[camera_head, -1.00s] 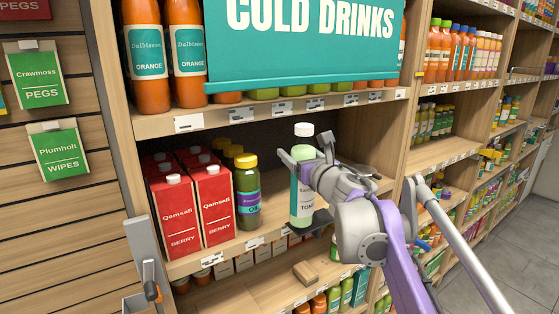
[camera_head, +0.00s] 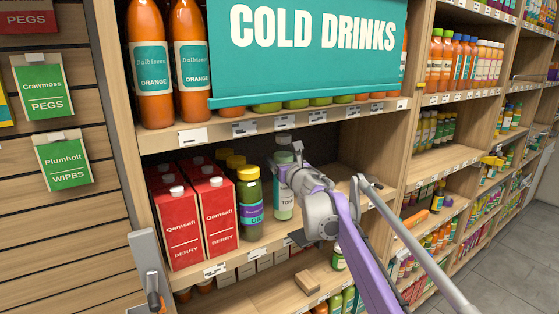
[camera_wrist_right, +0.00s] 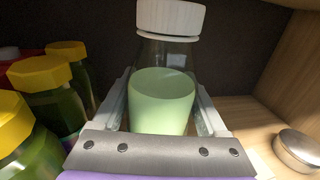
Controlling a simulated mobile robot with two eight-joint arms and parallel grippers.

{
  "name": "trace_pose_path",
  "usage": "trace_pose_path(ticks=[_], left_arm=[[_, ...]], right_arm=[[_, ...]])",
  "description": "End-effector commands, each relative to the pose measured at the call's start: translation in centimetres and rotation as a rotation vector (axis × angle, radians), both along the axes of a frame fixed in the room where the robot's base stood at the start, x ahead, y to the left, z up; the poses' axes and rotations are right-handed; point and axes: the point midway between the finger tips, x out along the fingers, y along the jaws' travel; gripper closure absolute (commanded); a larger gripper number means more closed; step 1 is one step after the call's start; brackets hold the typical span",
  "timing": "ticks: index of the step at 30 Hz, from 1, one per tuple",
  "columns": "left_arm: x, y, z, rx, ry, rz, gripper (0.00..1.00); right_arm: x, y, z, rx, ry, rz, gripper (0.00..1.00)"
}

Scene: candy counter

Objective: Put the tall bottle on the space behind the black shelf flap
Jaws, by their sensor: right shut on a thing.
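The tall bottle (camera_head: 283,200) is pale green with a white cap and a light label. My right gripper (camera_head: 286,176) is shut around its upper body. The bottle is upright in the middle shelf bay, just right of the yellow-capped oil bottles. I cannot tell whether its base touches the shelf. The right wrist view shows the bottle (camera_wrist_right: 162,100) between both fingers, its cap above them. I see no black flap; a teal COLD DRINKS flap (camera_head: 310,75) hangs in front of the upper shelf, with bottle bottoms showing below it.
Red Qamsafi cartons (camera_head: 217,215) and yellow-capped oil bottles (camera_head: 250,205) fill the bay's left side. A round silver lid (camera_wrist_right: 298,150) is to the right of the bottle. A wooden block (camera_head: 307,282) lies on the lower shelf.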

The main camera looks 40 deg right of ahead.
Motion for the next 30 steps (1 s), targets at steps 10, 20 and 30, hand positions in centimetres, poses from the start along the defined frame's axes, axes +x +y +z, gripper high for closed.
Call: trace_pose_path(ticks=[10,20,30], left_arm=[[0.0,0.0,0.0,0.000,0.000,0.000,0.50],[0.0,0.0,0.0,0.000,0.000,0.000,0.50],[-0.2,0.0,-0.4,0.000,0.004,0.000,0.50]], right_arm=[[0.0,0.0,-0.4,0.001,-0.001,0.001,1.00],[0.0,0.0,-0.7,0.001,-0.001,0.001,0.00],[-1.4,0.4,-0.5,0.000,0.000,0.000,0.00]])
